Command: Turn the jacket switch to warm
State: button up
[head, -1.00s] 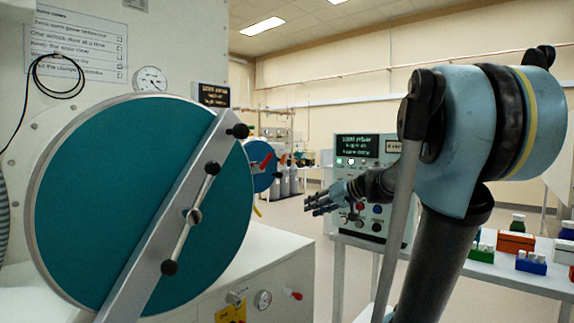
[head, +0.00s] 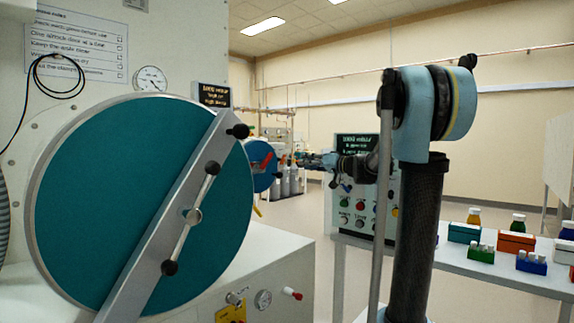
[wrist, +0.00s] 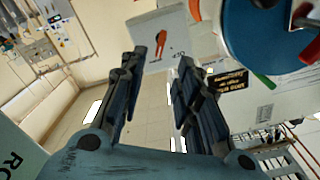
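A grey control panel (head: 386,228) stands behind my arm in the head view, with several coloured buttons and knobs under dark displays. I cannot tell which control is the jacket switch; the labels are too small to read, and my arm and wrist hide part of the panel. My gripper (head: 307,160) points left, above and left of the panel's controls, near the small blue round door. In the wrist view my gripper (wrist: 164,65) has its fingers apart with nothing between them. The panel's controls are not recognisable in that view.
A large teal round door (head: 110,210) with a diagonal bar fills the left. The small blue door (head: 262,165) has a red handle, also in the wrist view. A white table (head: 490,268) with bottles and coloured racks stands at right. Floor shows between.

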aim_at(283, 159)
jog(key=x, duration=1.1)
jog(key=shift+w+a, duration=0.25)
jog(key=shift+a, duration=0.05)
grip_shut()
